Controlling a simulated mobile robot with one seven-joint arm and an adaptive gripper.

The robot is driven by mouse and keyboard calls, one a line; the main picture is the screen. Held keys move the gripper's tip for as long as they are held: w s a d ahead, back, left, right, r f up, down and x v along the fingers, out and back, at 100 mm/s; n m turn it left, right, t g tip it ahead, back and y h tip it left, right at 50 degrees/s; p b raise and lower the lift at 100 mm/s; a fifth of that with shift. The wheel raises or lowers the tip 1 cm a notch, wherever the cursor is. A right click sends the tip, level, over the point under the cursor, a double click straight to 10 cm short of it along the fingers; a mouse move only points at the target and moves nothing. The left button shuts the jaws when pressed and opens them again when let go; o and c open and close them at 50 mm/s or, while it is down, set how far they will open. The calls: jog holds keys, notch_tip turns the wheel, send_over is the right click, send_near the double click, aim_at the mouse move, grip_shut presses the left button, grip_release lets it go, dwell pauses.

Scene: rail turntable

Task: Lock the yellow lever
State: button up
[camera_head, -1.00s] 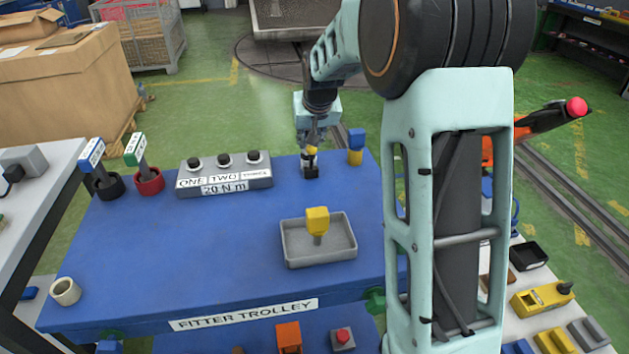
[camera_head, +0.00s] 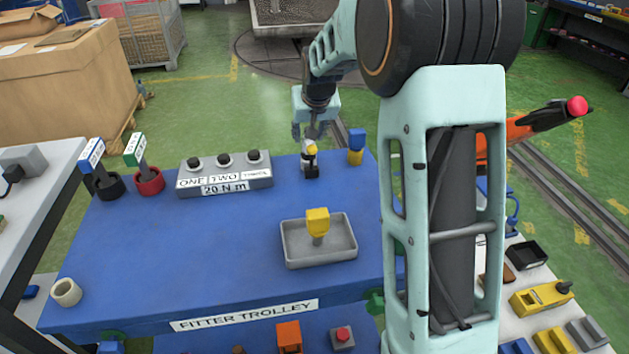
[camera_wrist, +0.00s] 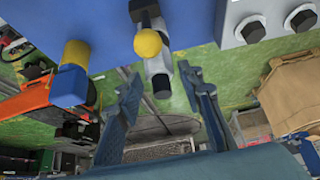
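The yellow lever is a small lever with a round yellow knob (camera_head: 311,149) on a pale and black body at the back edge of the blue trolley top. In the wrist view its yellow ball (camera_wrist: 148,43) faces the camera, and a pale arm with a dark end runs toward the gap between my fingers. My gripper (camera_head: 312,132) is just behind and above the lever in the head view. The fingers appear clear of the knob.
A blue-and-yellow post (camera_head: 356,147) stands just right of the lever. A grey box with black knobs (camera_head: 225,174) stands to its left. A grey tray (camera_head: 320,263) holds a yellow-headed piece (camera_head: 317,220). The middle of the blue trolley top (camera_head: 190,250) is clear.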

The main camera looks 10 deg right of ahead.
jog(key=shift+p+v, duration=1)
jog(key=shift+v, duration=2.2)
